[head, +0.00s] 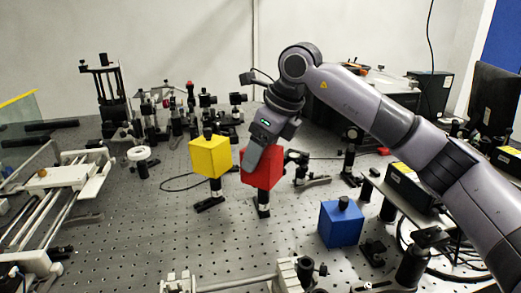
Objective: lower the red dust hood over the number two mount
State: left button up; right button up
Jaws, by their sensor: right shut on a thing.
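The red dust hood (262,173) is a red cube near the middle of the bench. My right gripper (253,158) reaches down to it from above and is shut on it, covering part of its top and left side. A black post mount (263,204) with a foot on the bench shows directly under the red hood. Its upper part is hidden, and I cannot read a number on it. I cannot tell how far the hood is down over it. My left gripper is not in view.
A yellow hood (210,158) covers a mount just left of the red one. A blue hood (340,224) with a black knob sits on the perforated bench (190,240) at the right front. Optics posts crowd the back; white rails (60,200) lie left.

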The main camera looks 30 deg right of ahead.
jog(key=shift+f, duration=0.1)
dwell(0.4)
jog(key=o, duration=1.1)
jog(key=shift+v, duration=3.55)
